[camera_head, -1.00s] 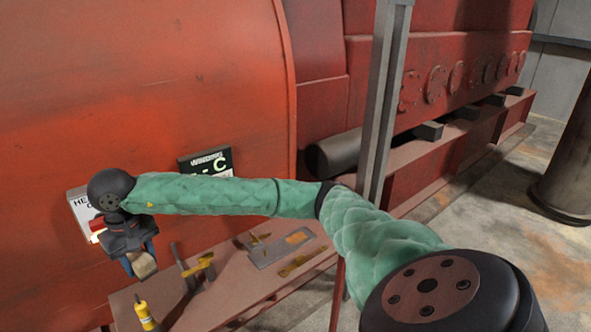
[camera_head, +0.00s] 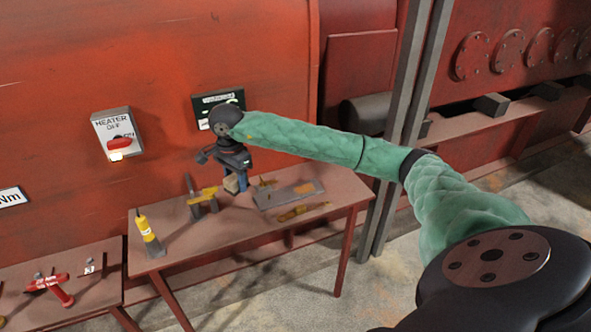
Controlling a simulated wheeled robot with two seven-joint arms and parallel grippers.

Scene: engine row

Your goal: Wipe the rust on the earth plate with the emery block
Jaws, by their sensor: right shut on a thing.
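The earth plate (camera_head: 275,197) is a flat grey plate lying on the red table, with an orange-brown rust patch (camera_head: 304,188) towards its right end. My right gripper (camera_head: 233,177) is shut on a small tan block, the emery block (camera_head: 231,184). It hangs just left of the plate, apart from the rust. Whether the block touches anything beneath it, I cannot tell. My left gripper is not in view.
A yellow bottle-like tool (camera_head: 149,236) stands near the table's left end. A brass-coloured piece (camera_head: 300,212) lies in front of the plate. The red table (camera_head: 240,237) is bare along its front.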

